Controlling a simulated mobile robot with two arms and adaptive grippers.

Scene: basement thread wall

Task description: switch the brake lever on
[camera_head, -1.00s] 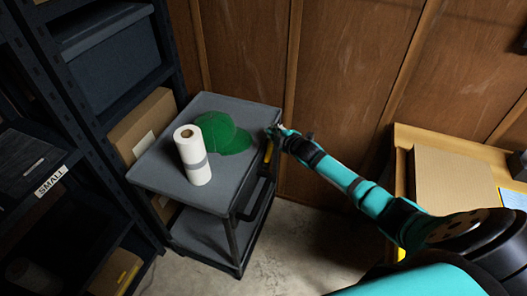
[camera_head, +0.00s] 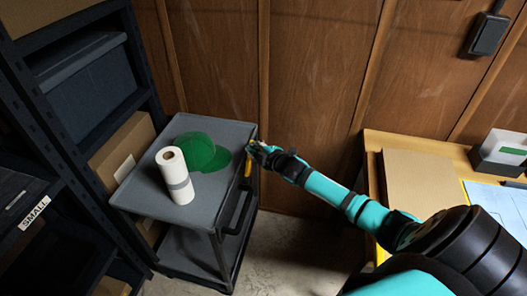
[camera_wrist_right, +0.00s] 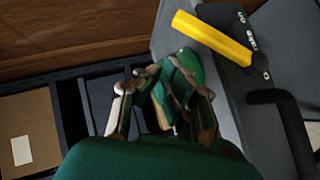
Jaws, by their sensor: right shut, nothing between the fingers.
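The yellow brake lever (camera_head: 248,166) is on the right side of the grey cart (camera_head: 133,195), near its far right corner. In the right wrist view the yellow lever (camera_wrist_right: 212,38) lies slanted beside a dark plate with small white lettering (camera_wrist_right: 252,38), which I cannot read. My right gripper (camera_head: 257,147) is at the cart's corner, close to the lever. In the wrist view its fingers (camera_wrist_right: 157,82) are shut and empty, left of and below the lever, apart from it in the picture. My left gripper is in neither view.
A paper roll (camera_head: 176,178) and a green cap (camera_head: 203,153) are on the cart top. Dark shelving (camera_head: 75,140) with a cardboard box (camera_head: 122,155) stands left. A wooden wall (camera_head: 315,60) is behind, and a workbench (camera_head: 415,143) stands right. Floor shows between cart and bench.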

